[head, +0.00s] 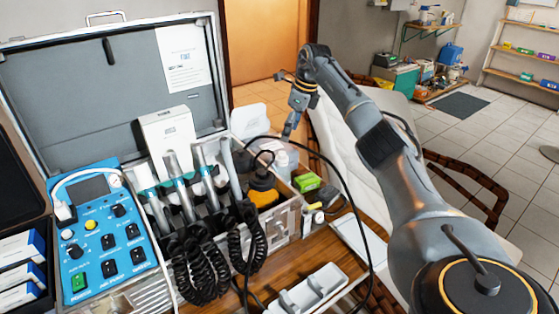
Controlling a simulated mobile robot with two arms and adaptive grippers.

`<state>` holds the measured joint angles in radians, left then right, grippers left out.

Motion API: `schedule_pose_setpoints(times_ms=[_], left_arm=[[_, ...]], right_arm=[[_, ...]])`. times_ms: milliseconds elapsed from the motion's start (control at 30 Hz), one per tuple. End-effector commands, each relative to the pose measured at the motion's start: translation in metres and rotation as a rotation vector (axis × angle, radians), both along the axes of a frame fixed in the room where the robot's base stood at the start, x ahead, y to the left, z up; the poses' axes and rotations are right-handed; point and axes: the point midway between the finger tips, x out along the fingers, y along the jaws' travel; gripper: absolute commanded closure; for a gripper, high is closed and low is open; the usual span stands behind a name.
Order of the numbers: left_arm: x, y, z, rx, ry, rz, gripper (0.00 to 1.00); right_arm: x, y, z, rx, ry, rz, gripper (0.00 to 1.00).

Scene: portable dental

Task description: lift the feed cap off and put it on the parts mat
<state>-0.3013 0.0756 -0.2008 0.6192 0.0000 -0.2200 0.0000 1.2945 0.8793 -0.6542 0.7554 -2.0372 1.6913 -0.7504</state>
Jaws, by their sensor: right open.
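My right gripper (290,128) is open and empty, above and behind the right end of the open equipment case (293,222). A clear bottle (283,163) stands below it, with a gap between. A dark round cap-like part (263,178) over an amber base (263,197) sits in the case's right end, with a black hose passing by it. I cannot tell for certain which part is the feed cap. A pale flat sheet (360,242), possibly the parts mat, lies on the table right of the case, partly behind the hose. My left gripper is out of view.
A blue control panel (103,240) and several handpieces with coiled black cords (200,265) fill the case. A white tray (308,290) lies in front. A green box (307,182) and small bottles stand by the case's right end. A white chair (345,160) is behind.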

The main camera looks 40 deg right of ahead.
Motion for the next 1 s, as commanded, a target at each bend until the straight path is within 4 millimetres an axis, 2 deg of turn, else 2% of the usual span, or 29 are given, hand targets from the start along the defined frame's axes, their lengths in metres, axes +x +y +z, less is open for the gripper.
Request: schedule_pose_setpoints(times_ms=[33, 133, 433, 700, 1000], left_arm=[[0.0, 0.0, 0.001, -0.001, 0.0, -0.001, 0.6], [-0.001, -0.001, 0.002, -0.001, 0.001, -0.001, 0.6], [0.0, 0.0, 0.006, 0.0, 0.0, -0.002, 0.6], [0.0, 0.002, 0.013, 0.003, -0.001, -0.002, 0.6], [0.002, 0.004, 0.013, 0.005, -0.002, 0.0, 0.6]], right_arm=[[0.002, 0.002, -0.011, 0.001, 0.004, 0.001, 0.36], [0.007, 0.005, -0.027, 0.002, 0.002, 0.003, 0.36], [0.011, 0.009, -0.051, 0.001, 0.001, 0.002, 0.36], [0.017, 0.017, -0.087, 0.003, -0.001, 0.001, 0.36], [0.019, 0.017, -0.093, 0.0, -0.001, 0.001, 0.36]])
